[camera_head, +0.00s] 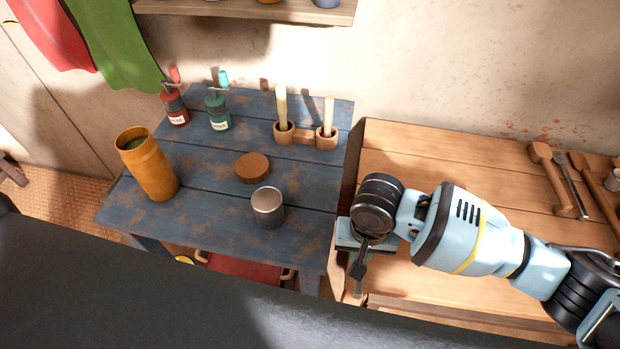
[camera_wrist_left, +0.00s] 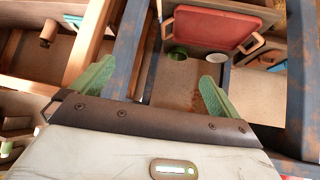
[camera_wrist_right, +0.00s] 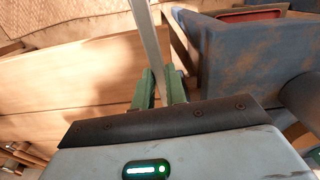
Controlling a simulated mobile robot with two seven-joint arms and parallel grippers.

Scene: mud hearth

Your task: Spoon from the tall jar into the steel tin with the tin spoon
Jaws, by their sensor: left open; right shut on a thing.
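The tall jar (camera_head: 155,176), ochre and open-topped with something green inside, stands upright at the left of the blue table. The steel tin (camera_head: 268,213) stands near the table's front right; I cannot tell how full it is. A round brown lid (camera_head: 252,167) lies between them. My right gripper (camera_wrist_right: 160,88) is shut on a flat grey metal strip, seemingly the handle of the tin spoon (camera_wrist_right: 145,35); its far end is out of view. My left gripper (camera_wrist_left: 152,88) is open and empty, below table height.
Red (camera_head: 174,108) and green (camera_head: 218,114) bottles stand at the blue table's back left. A wooden holder (camera_head: 305,136) with two upright pieces stands at the back right. A wooden bench (camera_head: 440,155) at right carries wooden utensils (camera_head: 556,180). A shelf (camera_head: 250,10) overhangs the back.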

